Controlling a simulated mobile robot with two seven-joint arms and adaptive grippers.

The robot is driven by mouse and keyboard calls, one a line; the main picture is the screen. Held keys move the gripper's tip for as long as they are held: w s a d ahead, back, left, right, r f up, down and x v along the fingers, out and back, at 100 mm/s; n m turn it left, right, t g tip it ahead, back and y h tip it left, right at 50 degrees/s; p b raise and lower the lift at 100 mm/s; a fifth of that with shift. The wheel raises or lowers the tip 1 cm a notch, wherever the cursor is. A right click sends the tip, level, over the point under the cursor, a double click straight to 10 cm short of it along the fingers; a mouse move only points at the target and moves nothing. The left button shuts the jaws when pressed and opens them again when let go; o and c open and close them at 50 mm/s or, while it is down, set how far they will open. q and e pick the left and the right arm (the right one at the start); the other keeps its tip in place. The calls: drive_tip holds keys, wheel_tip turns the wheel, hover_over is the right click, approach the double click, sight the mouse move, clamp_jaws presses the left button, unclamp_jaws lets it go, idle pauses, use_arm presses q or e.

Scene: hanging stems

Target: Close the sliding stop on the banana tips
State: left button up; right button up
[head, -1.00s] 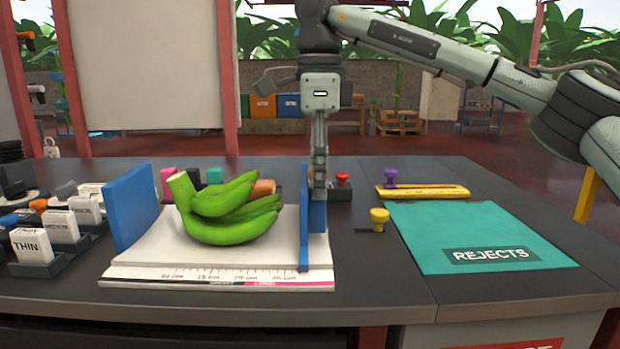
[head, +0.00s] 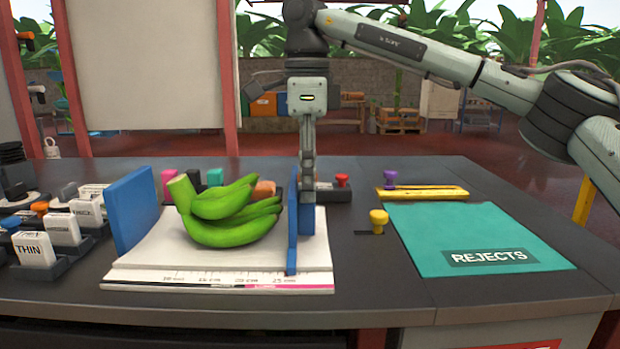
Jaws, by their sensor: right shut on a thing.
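A green banana bunch (head: 232,218) lies on a white measuring board (head: 180,255) with a printed scale along its front edge. A blue fixed stop (head: 131,210) stands at the board's left side. The blue sliding stop (head: 293,225) stands upright on the right, close to the banana tips; from this angle I cannot tell whether it touches them. My right gripper (head: 307,185) points down behind the sliding stop and is shut on it; its fingertips are partly hidden. My left gripper is not in view.
A teal REJECTS mat (head: 475,235), a yellow knob (head: 378,220), a yellow bar with a purple knob (head: 422,193) and a red button (head: 342,180) lie to the right. Several label blocks, one reading THIN (head: 33,248), crowd the left.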

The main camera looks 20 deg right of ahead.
drive_tip(key=shift+w+a+p, duration=0.3)
drive_tip(key=shift+a+p, duration=0.25)
drive_tip(key=shift+a, duration=0.45)
drive_tip(key=shift+w+a+p, duration=0.3)
drive_tip(key=shift+a+p, duration=0.3)
drive_tip(key=shift+a, duration=0.45)
drive_tip(key=shift+w+a+p, duration=0.3)
drive_tip(key=shift+a+p, duration=0.25)
drive_tip(key=shift+a, duration=0.45)
drive_tip(key=shift+a+r, duration=0.1)
drive_tip(key=shift+a, duration=0.05)
drive_tip(key=shift+w+a, duration=0.1)
drive_tip(key=shift+a, duration=0.15)
drive_tip(key=o, duration=0.9)
drive_tip(key=shift+p, duration=0.3)
